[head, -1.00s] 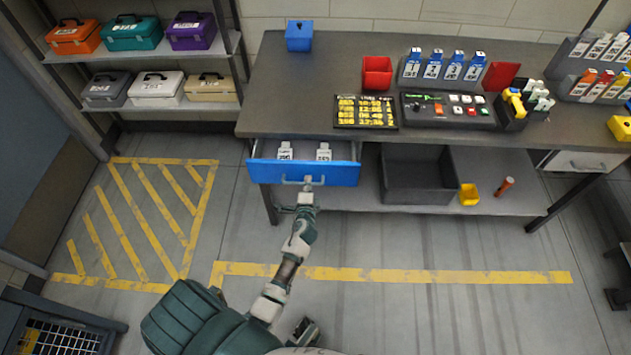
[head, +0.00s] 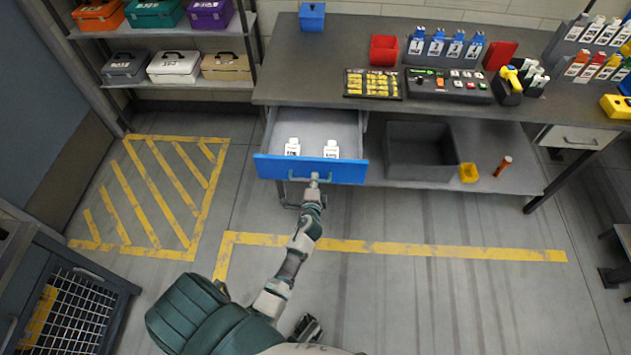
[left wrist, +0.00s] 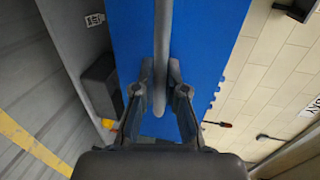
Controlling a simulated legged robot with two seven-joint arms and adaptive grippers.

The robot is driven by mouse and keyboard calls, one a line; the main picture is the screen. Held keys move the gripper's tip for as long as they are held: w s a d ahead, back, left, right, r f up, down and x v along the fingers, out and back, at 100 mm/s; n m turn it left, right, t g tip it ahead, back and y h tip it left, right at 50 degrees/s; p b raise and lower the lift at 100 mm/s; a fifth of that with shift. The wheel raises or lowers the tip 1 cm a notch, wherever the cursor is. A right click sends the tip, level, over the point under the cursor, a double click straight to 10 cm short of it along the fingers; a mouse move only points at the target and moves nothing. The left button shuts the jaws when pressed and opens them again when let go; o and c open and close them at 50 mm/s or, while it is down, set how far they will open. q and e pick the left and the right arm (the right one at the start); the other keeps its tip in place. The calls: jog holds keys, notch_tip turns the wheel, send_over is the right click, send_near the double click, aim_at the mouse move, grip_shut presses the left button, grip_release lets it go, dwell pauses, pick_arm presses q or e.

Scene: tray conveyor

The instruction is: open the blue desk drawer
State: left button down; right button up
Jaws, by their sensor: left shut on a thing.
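The blue desk drawer (head: 345,171) is pulled out from under the left end of the desk, and its grey inside shows. Two white labelled bottles, a left one (head: 292,147) and a right one (head: 330,149), stand inside behind the blue front. My left gripper (head: 314,182) is at the grey bar handle (head: 297,178) and is shut on it. In the left wrist view the two fingers (left wrist: 160,85) stand on either side of the handle bar (left wrist: 162,40), with the blue front behind.
The desk top (head: 330,60) holds a red bin (head: 383,50), a control panel (head: 447,86) and several bottles. The floor before the drawer is clear. A dark mesh cart (head: 65,310) stands at lower left.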

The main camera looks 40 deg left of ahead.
pick_arm(q)
jog(key=shift+s+a+f, duration=0.2)
jog(key=shift+a+f, duration=0.05)
pick_arm(e)
jog(key=shift+a, duration=0.1)
pick_arm(q)
jog(key=c, duration=1.3)
grip_release()
jog(key=shift+o, duration=0.5)
pick_arm(e)
jog(key=shift+w+a+r, duration=0.1)
jog(key=shift+w+a, duration=0.05)
pick_arm(q)
jog(key=shift+d+r, duration=0.1)
pick_arm(e)
jog(key=shift+a+r, duration=0.1)
pick_arm(q)
jog(key=v, duration=1.1)
jog(key=shift+s+d, duration=0.3)
